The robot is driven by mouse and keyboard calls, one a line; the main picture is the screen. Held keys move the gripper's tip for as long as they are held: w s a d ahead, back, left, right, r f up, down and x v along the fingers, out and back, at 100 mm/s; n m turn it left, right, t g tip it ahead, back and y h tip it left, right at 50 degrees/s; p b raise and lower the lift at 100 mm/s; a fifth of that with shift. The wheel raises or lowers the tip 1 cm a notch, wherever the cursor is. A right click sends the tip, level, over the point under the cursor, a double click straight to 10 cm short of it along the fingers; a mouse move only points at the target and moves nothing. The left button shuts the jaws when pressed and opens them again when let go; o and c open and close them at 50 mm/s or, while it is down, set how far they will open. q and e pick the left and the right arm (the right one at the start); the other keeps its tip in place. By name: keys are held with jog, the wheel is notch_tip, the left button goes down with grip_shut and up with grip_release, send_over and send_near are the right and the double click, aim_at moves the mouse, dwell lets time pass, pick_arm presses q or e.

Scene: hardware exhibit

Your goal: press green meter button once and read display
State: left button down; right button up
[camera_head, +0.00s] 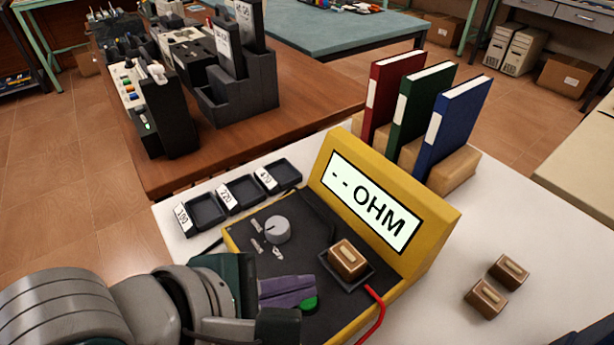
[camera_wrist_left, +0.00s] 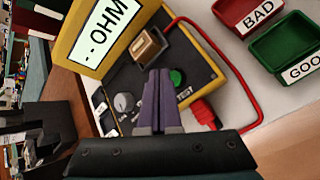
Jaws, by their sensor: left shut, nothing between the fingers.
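The yellow meter (camera_head: 437,222) stands on the white table, and its display (camera_head: 371,208) reads "-- OHM". The green button (camera_head: 309,304) is on the meter's dark panel, partly hidden by my left gripper (camera_head: 312,288) in the head view. In the left wrist view, the green button (camera_wrist_left: 177,77) shows beside the tips of my left gripper (camera_wrist_left: 159,75), close to the "TEST" label. My left gripper is shut and empty, with its purple fingers together over the panel. I cannot tell whether they touch the button. A brown block (camera_head: 347,260) sits in the panel's small tray. My right gripper is not in view.
Small black trays (camera_head: 244,190) lie behind. Two brown blocks (camera_head: 487,298) lie at right. Binders (camera_head: 451,128) stand at the back. BAD (camera_wrist_left: 242,12) and GOOD (camera_wrist_left: 284,48) trays show in the wrist view.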

pick_arm(q)
jog(key=shift+f, duration=0.2)
dwell(0.6)
jog(key=shift+f, duration=0.25)
jog(key=shift+f+b, duration=0.35)
jog(key=shift+f, duration=0.15)
dwell(0.5)
dwell(0.4)
jog(key=shift+r+p, duration=0.9)
jog(key=shift+p, duration=0.25)
notch_tip(320, 180, up, 5)
jog(key=p, duration=0.5)
jog(key=shift+p, duration=0.4)
